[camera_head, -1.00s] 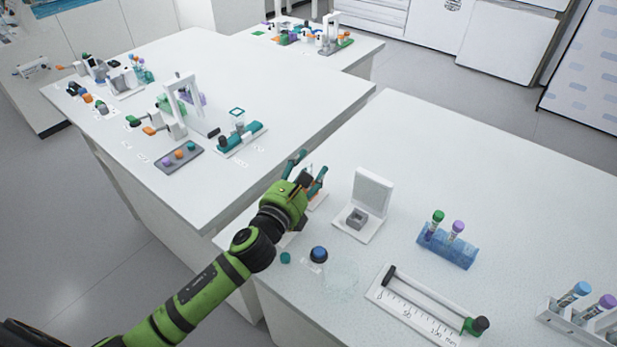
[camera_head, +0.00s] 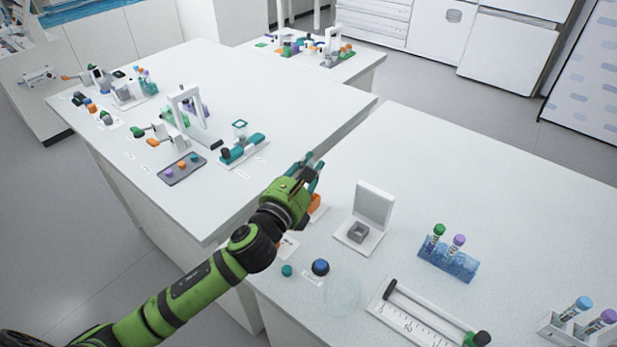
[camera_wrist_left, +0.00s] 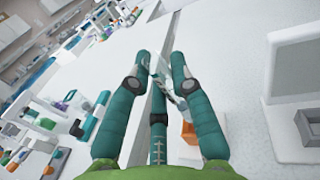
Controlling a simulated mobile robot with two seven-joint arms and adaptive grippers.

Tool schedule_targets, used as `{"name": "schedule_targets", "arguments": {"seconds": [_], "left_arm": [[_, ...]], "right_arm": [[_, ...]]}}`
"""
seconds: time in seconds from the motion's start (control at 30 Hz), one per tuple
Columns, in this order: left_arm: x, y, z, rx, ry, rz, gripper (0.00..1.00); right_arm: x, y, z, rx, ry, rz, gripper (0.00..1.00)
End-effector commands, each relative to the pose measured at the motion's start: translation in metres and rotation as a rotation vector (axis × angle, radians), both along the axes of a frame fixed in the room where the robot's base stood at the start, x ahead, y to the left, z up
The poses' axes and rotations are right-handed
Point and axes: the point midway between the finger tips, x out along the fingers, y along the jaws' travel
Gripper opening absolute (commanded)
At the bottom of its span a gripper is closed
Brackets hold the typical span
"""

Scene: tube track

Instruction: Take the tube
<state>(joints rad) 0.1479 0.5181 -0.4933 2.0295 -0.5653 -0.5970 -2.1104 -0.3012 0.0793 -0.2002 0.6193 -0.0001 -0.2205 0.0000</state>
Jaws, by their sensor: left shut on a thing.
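My left gripper (camera_head: 311,165) is over the left edge of the near table, fingers pointing away. In the left wrist view its teal fingers (camera_wrist_left: 167,75) are closed on a small clear, tube-like thing (camera_wrist_left: 160,66), mostly hidden between them. A green-capped tube (camera_head: 438,231) and a purple-capped tube (camera_head: 458,241) stand in a blue rack (camera_head: 460,268) to the right. A blue-capped tube (camera_head: 582,303) and another purple-capped tube (camera_head: 606,318) stand in a pale rack at the right edge. My right gripper is out of view.
An orange block (camera_head: 314,203) is just below my left gripper. A white stand with a grey block (camera_head: 358,232), a blue-topped knob (camera_head: 320,267) and a ruled slide (camera_head: 408,318) are on the near table. Another table with several devices lies to the left. The near table's back is clear.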

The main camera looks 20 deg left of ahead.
Motion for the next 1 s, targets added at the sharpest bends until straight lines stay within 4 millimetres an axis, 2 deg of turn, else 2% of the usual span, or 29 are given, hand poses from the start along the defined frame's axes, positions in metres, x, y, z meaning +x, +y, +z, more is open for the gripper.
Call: {"name": "schedule_targets", "arguments": {"seconds": [0.03,0.2,0.5,0.7,1.0], "left_arm": [[-0.003,-0.015,0.005,-0.007,-0.001,-0.009,0.07],[-0.012,-0.047,0.026,-0.009,-0.002,-0.008,0.07],[-0.025,-0.093,0.054,-0.007,0.0,-0.006,0.07],[-0.028,-0.108,0.062,-0.006,0.002,-0.004,0.07],[-0.029,-0.112,0.065,-0.004,0.003,-0.003,0.07]], "right_arm": [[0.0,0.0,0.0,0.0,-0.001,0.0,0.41],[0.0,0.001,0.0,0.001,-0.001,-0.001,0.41],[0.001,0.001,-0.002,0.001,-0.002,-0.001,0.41],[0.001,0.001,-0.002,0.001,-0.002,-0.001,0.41],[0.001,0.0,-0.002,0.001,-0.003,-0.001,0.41]]}}
